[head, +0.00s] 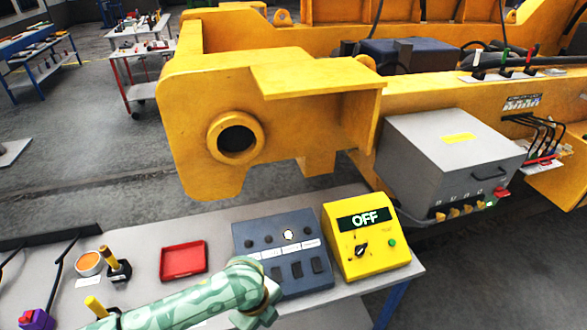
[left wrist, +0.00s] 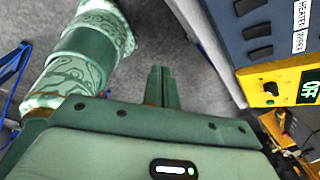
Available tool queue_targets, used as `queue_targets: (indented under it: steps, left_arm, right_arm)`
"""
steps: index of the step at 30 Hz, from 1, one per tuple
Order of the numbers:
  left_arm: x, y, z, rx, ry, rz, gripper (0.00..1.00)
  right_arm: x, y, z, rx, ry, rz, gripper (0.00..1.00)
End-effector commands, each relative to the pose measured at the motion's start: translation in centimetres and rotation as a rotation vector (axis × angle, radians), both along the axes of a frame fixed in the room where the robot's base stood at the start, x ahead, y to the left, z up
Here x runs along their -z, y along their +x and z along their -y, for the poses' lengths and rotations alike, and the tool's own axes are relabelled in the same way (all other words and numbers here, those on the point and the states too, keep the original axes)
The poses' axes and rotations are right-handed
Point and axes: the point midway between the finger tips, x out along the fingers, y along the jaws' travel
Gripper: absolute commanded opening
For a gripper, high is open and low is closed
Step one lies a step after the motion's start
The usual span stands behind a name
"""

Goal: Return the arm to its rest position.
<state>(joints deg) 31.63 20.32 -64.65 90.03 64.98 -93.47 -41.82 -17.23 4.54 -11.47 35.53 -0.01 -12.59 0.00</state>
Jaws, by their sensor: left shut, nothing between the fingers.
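My left arm, green and patterned, comes in from the lower left in the head view and crosses the front of the workbench (head: 135,243). Its gripper fingers cannot be made out there. In the left wrist view my left gripper (left wrist: 159,87) is shut, its two fingers together with nothing between them. It points over bare grey floor, beside the bench's edge and apart from the control boxes. My right arm and gripper are not in view.
On the bench are a red tray (head: 184,274), a blue-grey switch panel (head: 262,229), partly covered by my arm, and a yellow box (head: 350,208) reading OFF. Behind stands a large yellow machine frame (head: 190,110) with a grey cabinet (head: 425,150). Open floor (head: 90,150) lies left.

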Motion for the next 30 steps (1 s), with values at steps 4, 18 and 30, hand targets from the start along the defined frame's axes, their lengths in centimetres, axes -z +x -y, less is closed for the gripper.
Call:
queue_targets:
  steps: [4,18,30]
  left_arm:
    - [-1.0,-1.6,2.2,-0.105,-0.095,0.042,0.0]
    - [-8.2,-4.8,-9.6,-1.103,-0.296,0.367,0.0]
    - [-10.0,-10.9,-23.2,-1.564,-0.134,0.619,0.0]
  right_arm:
    - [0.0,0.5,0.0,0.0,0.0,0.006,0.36]
    - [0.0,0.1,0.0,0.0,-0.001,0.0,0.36]
    - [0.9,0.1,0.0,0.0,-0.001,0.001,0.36]
